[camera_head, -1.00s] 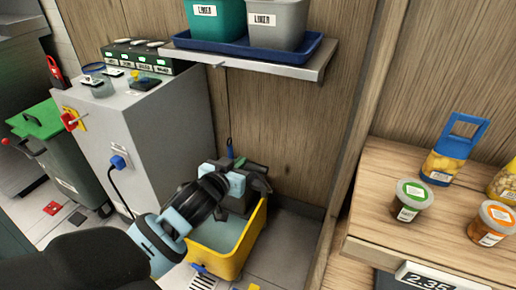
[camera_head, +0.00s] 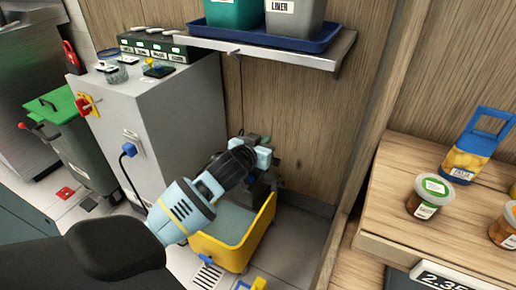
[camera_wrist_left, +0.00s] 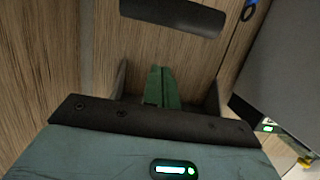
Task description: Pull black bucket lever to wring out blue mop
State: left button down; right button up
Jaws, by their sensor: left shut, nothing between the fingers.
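The yellow bucket (camera_head: 235,252) stands on the floor between the grey cabinet and the wooden wall, with grey inside it. A dark wringer part (camera_head: 268,183) rises at its back right, partly hidden by my left gripper. My left gripper (camera_head: 264,143) is above the back of the bucket; its green fingers (camera_wrist_left: 162,85) are shut and empty in the left wrist view. A black bar (camera_wrist_left: 172,15), perhaps the lever, lies beyond the fingertips and looks apart from them. The blue mop cannot be made out clearly. My right gripper is not in view.
The grey cabinet (camera_head: 160,110) stands close on the left. A wall shelf (camera_head: 260,50) with bins hangs above. A wooden counter (camera_head: 415,215) with jars is at right. Some floor is free right of the bucket.

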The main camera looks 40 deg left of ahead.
pick_arm(q)
jog(key=shift+w+a+f, duration=0.2)
jog(key=shift+w+f, duration=0.05)
jog(key=shift+w, duration=0.4)
jog(key=shift+w+f+b, duration=0.15)
jog(key=shift+f+b, duration=0.15)
jog(key=shift+f, duration=0.05)
jog(key=shift+s+d+f+b, duration=0.15)
jog(key=shift+s+f+b, duration=0.05)
jog(key=shift+s+f, duration=0.4)
jog(key=shift+s+d+f+b, duration=0.1)
jog(key=shift+s+f+b, duration=0.1)
jog(key=shift+s+f, duration=0.35)
jog(key=shift+w+f, duration=0.1)
jog(key=shift+f, duration=0.05)
